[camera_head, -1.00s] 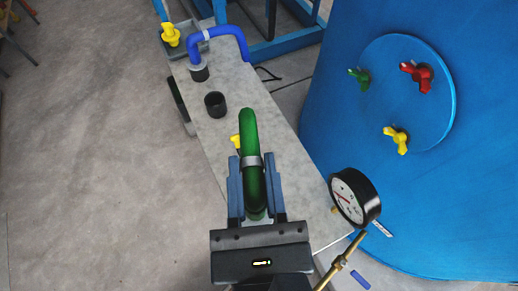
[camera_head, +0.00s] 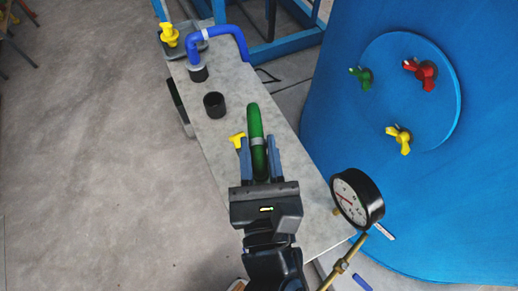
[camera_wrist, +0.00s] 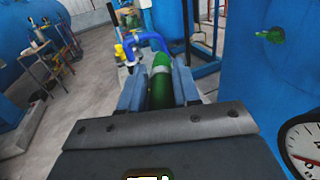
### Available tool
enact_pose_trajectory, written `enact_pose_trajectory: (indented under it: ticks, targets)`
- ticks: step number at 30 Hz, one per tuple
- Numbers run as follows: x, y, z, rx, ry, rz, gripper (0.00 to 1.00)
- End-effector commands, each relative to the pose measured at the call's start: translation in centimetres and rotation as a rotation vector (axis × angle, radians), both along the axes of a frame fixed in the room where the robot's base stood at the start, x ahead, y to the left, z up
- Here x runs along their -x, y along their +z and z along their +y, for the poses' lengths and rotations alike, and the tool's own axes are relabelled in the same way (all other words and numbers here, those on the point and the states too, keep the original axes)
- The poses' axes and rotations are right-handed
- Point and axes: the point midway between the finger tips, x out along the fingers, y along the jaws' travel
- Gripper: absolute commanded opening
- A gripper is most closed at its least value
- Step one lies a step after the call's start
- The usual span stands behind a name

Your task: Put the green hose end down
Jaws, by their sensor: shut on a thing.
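The green hose end (camera_head: 255,122) is a curved green pipe with a grey band, over the grey bench (camera_head: 240,86) in the head view. My gripper (camera_head: 259,146) is shut on the green hose end, one blue-grey finger on each side. In the wrist view the green hose end (camera_wrist: 162,82) lies between the fingers (camera_wrist: 160,92) and points away from me. I cannot tell whether it touches the bench top. Its lower part is hidden by my gripper.
A black cup-like socket (camera_head: 214,105) stands on the bench beyond the hose. A blue hose (camera_head: 216,33) sits in a socket at the far end. A yellow valve handle (camera_head: 237,139) is close left of my gripper. A pressure gauge (camera_head: 357,199) and the blue tank (camera_head: 400,240) are at right.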

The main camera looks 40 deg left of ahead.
Motion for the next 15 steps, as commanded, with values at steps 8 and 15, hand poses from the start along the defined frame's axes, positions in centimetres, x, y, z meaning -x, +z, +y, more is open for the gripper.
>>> enact_pose_trajectory:
  ticks: [8,15]
  targets:
    - [-0.03,-0.42,-0.01,0.0,-0.001,-0.001,0.0]
    - [-0.01,-0.48,-0.02,0.001,-0.001,0.0,0.51]
